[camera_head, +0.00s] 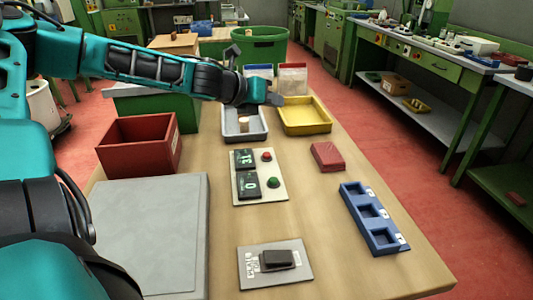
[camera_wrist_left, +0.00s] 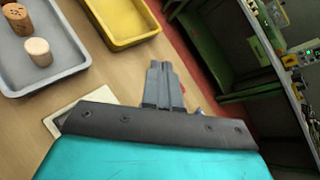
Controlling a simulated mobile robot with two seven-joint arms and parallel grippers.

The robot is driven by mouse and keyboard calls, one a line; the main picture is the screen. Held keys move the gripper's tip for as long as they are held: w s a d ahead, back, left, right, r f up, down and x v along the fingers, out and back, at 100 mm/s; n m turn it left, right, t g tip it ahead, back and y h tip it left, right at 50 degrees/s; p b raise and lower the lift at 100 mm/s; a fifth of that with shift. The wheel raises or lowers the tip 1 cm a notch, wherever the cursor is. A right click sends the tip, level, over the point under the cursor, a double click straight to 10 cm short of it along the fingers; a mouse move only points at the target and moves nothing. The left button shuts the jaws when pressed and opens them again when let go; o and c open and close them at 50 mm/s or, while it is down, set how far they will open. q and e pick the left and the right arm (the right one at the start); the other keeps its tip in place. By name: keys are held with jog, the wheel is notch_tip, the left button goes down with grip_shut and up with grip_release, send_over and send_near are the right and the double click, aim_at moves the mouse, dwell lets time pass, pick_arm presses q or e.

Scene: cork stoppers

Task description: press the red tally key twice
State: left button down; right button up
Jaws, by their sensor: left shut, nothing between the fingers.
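The tally panel (camera_head: 260,193) is a pale plate on the wooden table. It carries two black displays with green digits. The red tally key (camera_head: 267,156) sits beside the upper display, and a green key (camera_head: 273,182) beside the lower one. The lower display seems to read 0; the upper digits are hard to read. My left gripper (camera_head: 276,99) is shut and empty, raised above the table beyond the red key, near the grey and yellow trays. Its closed fingers show in the left wrist view (camera_wrist_left: 165,75), where the panel is mostly hidden behind the gripper body. My right gripper is not in view.
A grey tray (camera_head: 258,136) with corks and a yellow tray (camera_head: 305,128) stand beyond the panel. A red bin (camera_head: 138,147) is left, a red block (camera_head: 327,156) and blue holder (camera_head: 374,218) right. A plate with a black rocker (camera_head: 277,258) lies in front.

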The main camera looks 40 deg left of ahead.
pick_arm(q)
jog(key=s+d+r+m+g+h, duration=0.3)
jog(key=d+m+h, duration=0.35)
jog(key=m, duration=1.35)
jog(key=a+f+m+y, duration=0.5)
jog(key=a+m+y, duration=0.2)
jog(key=m, duration=0.3)
jog(key=shift+w+a+y+p, duration=0.35)
jog(key=shift+w+y+p, duration=0.1)
jog(key=shift+y, duration=0.4)
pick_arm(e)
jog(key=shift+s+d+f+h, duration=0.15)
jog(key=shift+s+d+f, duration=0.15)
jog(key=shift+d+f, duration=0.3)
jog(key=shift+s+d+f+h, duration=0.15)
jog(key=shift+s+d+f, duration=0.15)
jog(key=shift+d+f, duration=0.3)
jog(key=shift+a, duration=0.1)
